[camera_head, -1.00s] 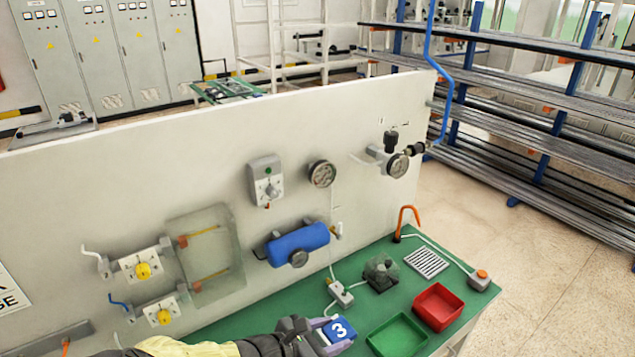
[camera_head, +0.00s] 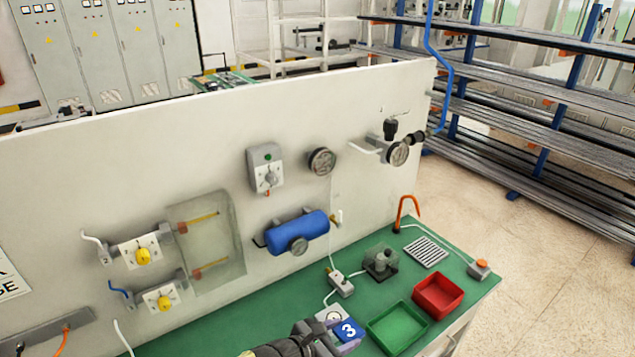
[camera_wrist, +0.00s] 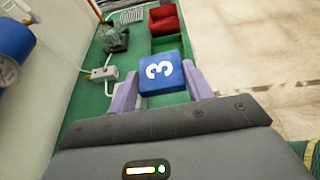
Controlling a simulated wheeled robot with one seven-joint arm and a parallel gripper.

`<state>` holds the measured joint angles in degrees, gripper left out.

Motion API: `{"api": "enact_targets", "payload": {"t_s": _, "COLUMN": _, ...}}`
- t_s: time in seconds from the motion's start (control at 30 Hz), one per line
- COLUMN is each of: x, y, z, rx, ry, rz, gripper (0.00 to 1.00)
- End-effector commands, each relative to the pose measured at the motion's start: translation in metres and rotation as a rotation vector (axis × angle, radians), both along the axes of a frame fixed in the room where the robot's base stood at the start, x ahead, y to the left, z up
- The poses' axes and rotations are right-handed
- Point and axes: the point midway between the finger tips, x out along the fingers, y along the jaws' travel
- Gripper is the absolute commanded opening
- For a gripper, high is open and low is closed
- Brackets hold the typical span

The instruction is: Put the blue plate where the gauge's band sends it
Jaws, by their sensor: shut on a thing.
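The blue plate (camera_head: 349,331), marked with a white 3, is held in my gripper (camera_head: 335,341) near the front of the green bench, left of the green tray. In the wrist view the plate (camera_wrist: 162,74) sits between the two purple fingers of my gripper (camera_wrist: 163,84). The green tray (camera_head: 370,332) and the red tray (camera_head: 416,298) stand side by side at the bench's right part.
A grey fixture (camera_head: 380,261), a white slatted grid (camera_head: 425,252), an orange-button box (camera_head: 479,268) and a white cable block (camera_head: 341,284) stand on the green bench (camera_head: 240,335). An orange hook (camera_head: 407,211) rises by the panel (camera_head: 100,150).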

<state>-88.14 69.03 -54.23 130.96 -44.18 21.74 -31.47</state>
Motion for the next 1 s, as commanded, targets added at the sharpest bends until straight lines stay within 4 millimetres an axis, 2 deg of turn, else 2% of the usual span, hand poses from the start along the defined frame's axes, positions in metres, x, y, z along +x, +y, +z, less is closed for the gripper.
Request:
{"api": "enact_targets", "payload": {"t_s": 0.1, "x": 0.008, "y": -0.006, "z": -0.020, "rx": -0.008, "ry": -0.002, "rz": 0.032, "gripper": 0.24}}
{"api": "enact_targets", "payload": {"t_s": 0.5, "x": 0.047, "y": -0.024, "z": -0.070, "rx": -0.006, "ry": -0.004, "rz": 0.219, "gripper": 0.24}}
{"api": "enact_targets", "payload": {"t_s": 0.73, "x": 0.077, "y": -0.037, "z": -0.085, "rx": 0.001, "ry": -0.004, "rz": 0.371, "gripper": 0.24}}
{"api": "enact_targets", "payload": {"t_s": 1.0, "x": 0.111, "y": -0.056, "z": -0.087, "rx": 0.005, "ry": -0.005, "rz": 0.556, "gripper": 0.24}}
